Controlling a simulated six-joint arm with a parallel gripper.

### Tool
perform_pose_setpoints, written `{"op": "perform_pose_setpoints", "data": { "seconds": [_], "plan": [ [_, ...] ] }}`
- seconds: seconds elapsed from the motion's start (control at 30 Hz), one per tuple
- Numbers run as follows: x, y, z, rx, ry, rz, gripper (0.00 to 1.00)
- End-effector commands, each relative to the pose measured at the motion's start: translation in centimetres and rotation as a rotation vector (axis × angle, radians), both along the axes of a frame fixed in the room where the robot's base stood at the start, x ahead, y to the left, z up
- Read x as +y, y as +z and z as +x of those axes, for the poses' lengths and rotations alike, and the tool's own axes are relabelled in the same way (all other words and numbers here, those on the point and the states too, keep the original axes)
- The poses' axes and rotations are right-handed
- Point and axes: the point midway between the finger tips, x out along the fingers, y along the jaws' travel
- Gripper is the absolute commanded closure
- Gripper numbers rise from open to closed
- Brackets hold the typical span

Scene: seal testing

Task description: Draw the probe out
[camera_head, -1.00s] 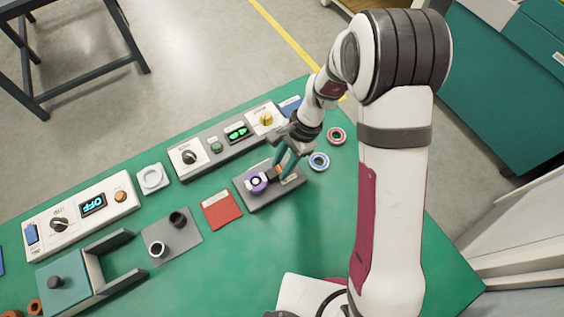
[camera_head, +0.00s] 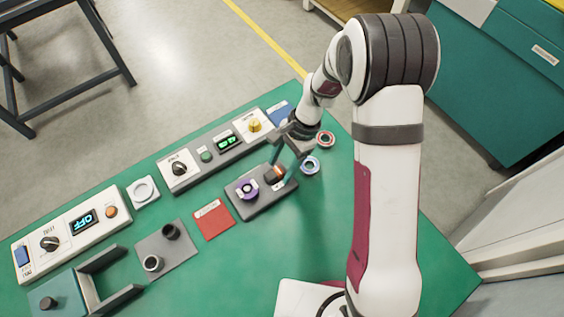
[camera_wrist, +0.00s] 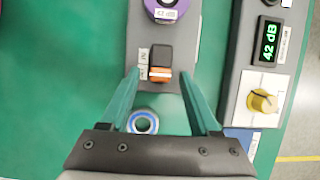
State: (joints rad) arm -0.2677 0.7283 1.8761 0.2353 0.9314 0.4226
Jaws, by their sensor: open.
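A black block with an orange band, seemingly the probe (camera_head: 275,174), sits on a grey base plate (camera_head: 262,204). It also shows in the wrist view (camera_wrist: 160,63). A purple ring-shaped fixture (camera_head: 247,188) stands on the same plate, with a clear gap between it and the block. In the wrist view the purple fixture (camera_wrist: 165,4) is cut by the top edge. My gripper (camera_wrist: 158,76) is open, with its teal fingers on either side of the block and gaps visible on both sides. In the head view my gripper (camera_head: 284,168) is over the plate's right end.
A blue ring (camera_head: 310,165) lies just right of the plate, and a red ring (camera_head: 325,139) lies beyond it. A grey meter panel (camera_head: 205,168) with knobs stands behind the plate. A red card (camera_head: 213,220) lies to the left.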

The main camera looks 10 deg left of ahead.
Motion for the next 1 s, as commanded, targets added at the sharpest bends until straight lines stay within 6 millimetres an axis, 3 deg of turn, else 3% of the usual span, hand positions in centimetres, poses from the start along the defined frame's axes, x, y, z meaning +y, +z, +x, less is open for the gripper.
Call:
{"op": "perform_pose_setpoints", "data": {
  "seconds": [0.17,0.5,0.6,0.77,1.0],
  "plan": [
    [-0.3,1.4,0.5,-0.004,-0.001,0.002,0.38],
    [-3.2,10.9,3.3,-0.005,-0.002,0.001,0.38],
    [-3.8,12.9,3.8,-0.004,-0.001,0.0,0.38],
    [-4.2,14.4,4.2,-0.001,-0.001,0.0,0.38],
    [-4.3,14.6,4.3,0.0,0.0,0.0,0.38]
  ]
}}
